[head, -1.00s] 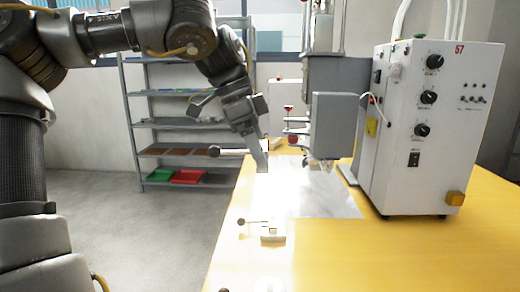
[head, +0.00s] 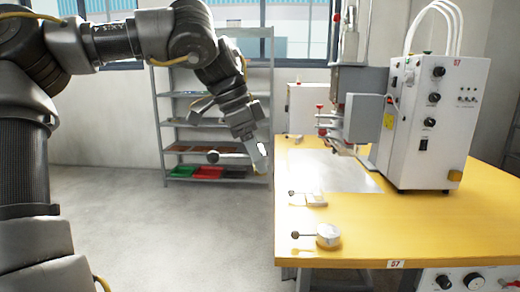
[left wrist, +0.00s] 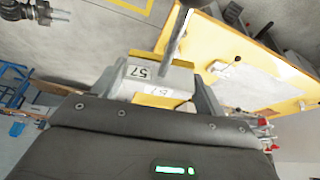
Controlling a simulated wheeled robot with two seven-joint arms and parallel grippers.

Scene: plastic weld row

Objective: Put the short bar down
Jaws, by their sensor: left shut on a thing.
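My left gripper (head: 258,155) is shut on the short bar and holds it in the air by the left edge of the yellow table (head: 420,228). The bar's thin handle with a dark round knob (head: 213,157) sticks out to the left of the fingers. In the left wrist view the short bar (left wrist: 148,74) sits between the grey fingers, with a "57" label and yellow parts. Its handle (left wrist: 178,35) rises toward the top edge. Fingers partly hide the bar in the head view.
A flat silver plate (head: 335,172) lies on the table before the white welder box (head: 432,120). A small block with a knobbed handle (head: 314,199) and a round metal piece with one (head: 328,236) stand in front. Grey shelves (head: 170,105) stand behind; floor at left is clear.

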